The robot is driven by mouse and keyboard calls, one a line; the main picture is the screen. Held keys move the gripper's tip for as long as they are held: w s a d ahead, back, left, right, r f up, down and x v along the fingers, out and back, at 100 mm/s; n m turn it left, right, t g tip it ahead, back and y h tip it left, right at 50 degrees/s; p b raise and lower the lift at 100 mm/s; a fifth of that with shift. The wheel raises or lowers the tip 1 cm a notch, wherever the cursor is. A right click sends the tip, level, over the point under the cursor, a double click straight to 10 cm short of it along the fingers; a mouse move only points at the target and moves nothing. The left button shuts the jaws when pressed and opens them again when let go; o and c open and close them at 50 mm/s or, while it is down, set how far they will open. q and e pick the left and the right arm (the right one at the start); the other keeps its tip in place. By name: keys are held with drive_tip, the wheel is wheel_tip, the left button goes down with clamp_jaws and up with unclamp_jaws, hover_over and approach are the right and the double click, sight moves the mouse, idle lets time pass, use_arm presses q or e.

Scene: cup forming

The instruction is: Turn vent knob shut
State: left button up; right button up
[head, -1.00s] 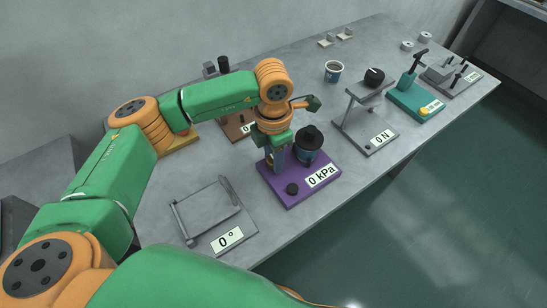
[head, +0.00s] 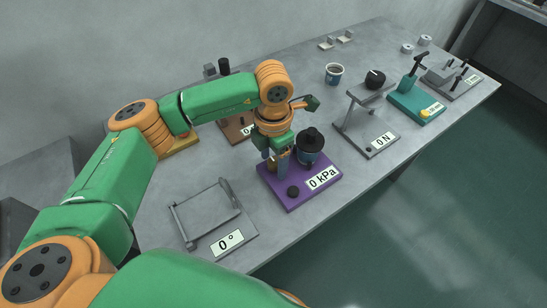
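The purple station (head: 313,192) stands at the front edge of the table, with a white label reading 0 kPa (head: 323,178). A small black knob (head: 293,191) sits on its front left part. A dark cup-like part with a black top (head: 309,146) stands at its back right. My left gripper (head: 276,167) points down over the back left of this station, behind the small knob and beside the cup-like part. Its fingers partly hide what is between them, so I cannot tell whether it holds anything. My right gripper is not in view.
A grey hinged-plate station reading 0° (head: 226,240) lies at the left. A grey press stand reading 0 N (head: 367,141) and a teal station (head: 412,104) stand to the right. A paper cup (head: 334,74) stands behind. The table between is bare.

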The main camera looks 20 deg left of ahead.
sight(273, 161)
use_arm(q)
wheel_tip(273, 161, up, 7)
drive_tip(key=shift+r+b, duration=0.1)
drive_tip(key=shift+b, duration=0.45)
